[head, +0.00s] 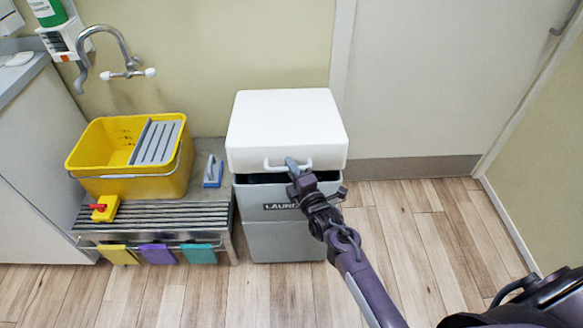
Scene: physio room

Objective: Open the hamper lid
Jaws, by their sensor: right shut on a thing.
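The hamper (285,238) is a grey box with a dark label reading "LAUN…" and stands on the floor in the middle of the head view. Its white lid (287,125) is on top, with a dark gap showing under its front edge, so the front is a little raised. A white handle (273,164) is on the lid's front. My right gripper (292,166) is at this handle and shut on it; the arm hides part of the hamper's front right. My left gripper is not in view.
A yellow mop bucket (103,158) with a grey wringer stands on a low slatted metal bench (150,216) left of the hamper. Cloths hang from the bench front. A wall and door are behind. The floor to the right is clear.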

